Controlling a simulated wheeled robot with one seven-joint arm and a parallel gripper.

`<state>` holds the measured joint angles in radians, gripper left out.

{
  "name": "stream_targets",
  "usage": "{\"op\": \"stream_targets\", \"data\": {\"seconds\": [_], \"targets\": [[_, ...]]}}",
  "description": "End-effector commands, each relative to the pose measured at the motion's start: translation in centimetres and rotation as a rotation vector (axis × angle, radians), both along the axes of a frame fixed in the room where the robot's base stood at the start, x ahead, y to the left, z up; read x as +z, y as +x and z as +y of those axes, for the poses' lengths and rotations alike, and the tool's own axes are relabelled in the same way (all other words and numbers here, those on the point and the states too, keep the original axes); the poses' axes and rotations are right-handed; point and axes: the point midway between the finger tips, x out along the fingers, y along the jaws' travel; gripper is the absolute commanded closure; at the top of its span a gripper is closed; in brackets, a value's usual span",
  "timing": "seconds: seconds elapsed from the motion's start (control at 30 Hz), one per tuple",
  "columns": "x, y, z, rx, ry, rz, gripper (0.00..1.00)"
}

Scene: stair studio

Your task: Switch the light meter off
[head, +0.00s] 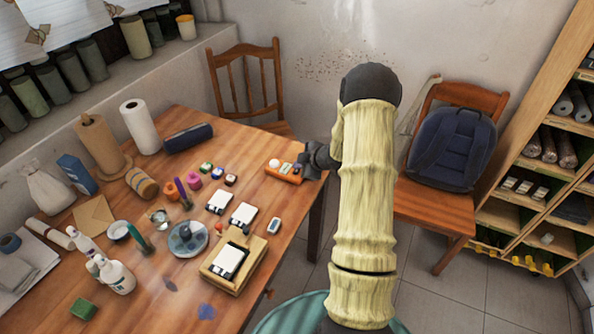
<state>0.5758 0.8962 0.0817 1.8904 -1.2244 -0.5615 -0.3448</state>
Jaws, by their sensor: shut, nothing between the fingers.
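The light meter looks to be the small orange device (283,176) at the far right edge of the wooden table, with a round white dome and a small greenish panel on top. My gripper (304,164) is shut and empty, at the right end of this device. It is close to the device or touching it; I cannot tell which. The fingertips are small and dark, and my arm comes in from the right. The switch and its setting are too small to make out.
The wooden table (185,300) carries white cards, a wooden tray (252,282), bottles, paper rolls and small coloured blocks. A small white-and-dark device (274,226) lies near the right edge. A chair with a blue backpack (453,150) and a shelf (510,215) stand at right.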

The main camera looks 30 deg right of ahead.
Motion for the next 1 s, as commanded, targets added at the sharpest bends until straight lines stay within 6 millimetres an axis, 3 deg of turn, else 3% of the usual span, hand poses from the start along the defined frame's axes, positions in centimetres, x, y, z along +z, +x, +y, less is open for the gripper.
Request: {"op": "stream_targets", "data": {"seconds": [0.27, 1.0], "targets": [[-0.9, 0.0, 0.0, 0.000, 0.000, 0.000, 1.00], [-1.1, 0.0, 0.0, 0.000, 0.000, 0.000, 1.00]]}}
